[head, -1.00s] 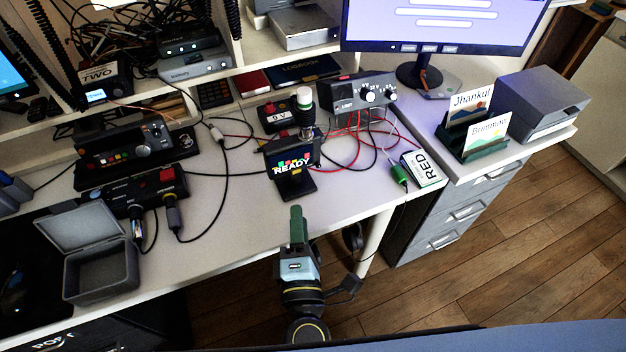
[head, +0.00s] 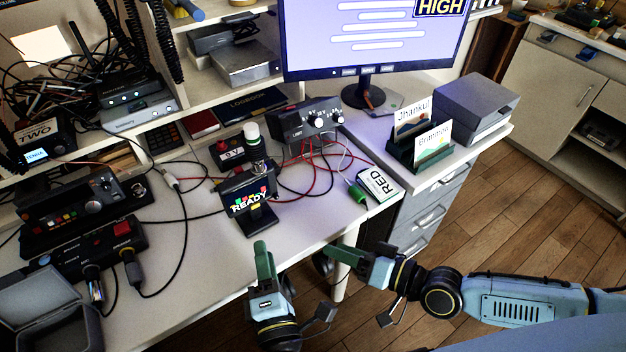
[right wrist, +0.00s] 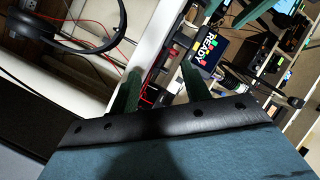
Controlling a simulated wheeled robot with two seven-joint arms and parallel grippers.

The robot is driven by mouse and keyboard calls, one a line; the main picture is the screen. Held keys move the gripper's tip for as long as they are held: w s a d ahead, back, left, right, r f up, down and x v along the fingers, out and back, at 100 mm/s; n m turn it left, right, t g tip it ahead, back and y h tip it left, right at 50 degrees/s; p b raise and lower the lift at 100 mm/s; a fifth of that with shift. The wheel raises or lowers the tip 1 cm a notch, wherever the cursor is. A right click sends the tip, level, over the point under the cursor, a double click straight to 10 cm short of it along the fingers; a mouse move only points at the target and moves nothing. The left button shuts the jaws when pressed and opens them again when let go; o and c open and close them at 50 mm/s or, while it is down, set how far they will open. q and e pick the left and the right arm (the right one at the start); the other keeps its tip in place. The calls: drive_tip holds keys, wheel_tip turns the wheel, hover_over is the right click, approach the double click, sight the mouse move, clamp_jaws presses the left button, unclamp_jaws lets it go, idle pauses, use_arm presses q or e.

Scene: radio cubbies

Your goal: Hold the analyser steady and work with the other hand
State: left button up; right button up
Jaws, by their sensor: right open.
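The analyser (head: 248,190), a small dark device whose lit screen reads READY, stands upright near the desk's front edge. Its screen also shows in the right wrist view (right wrist: 210,52), beyond my right fingers. My left gripper (head: 263,258) is just in front of the desk edge, below the analyser and apart from it. Its green fingers overlap in view, so their opening is unclear. My right gripper (head: 345,254) is to the right of the left one, pointing left toward the desk edge. In the right wrist view its two green fingers (right wrist: 160,88) are apart with nothing held between them.
A grey control box (head: 305,125) with red and black leads stands behind the analyser. A card holder (head: 420,150) stands farther right. An open grey case (head: 45,310) is at lower left.

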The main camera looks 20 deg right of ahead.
sight(261, 164)
drive_tip(key=w+a+r+n+y, duration=0.1)
drive_tip(key=w+a+r+n, duration=0.1)
drive_tip(key=w+r+n, duration=0.35)
drive_tip(key=w+a+r+n+y, duration=0.25)
drive_tip(key=r+n, duration=0.35)
drive_tip(key=r, duration=0.3)
drive_tip(key=shift+h, duration=0.45)
drive_tip(key=x, duration=1.3)
drive_tip(key=shift+s, duration=0.1)
drive_tip(key=shift+d, duration=0.1)
clamp_jaws()
use_arm(q)
clamp_jaws()
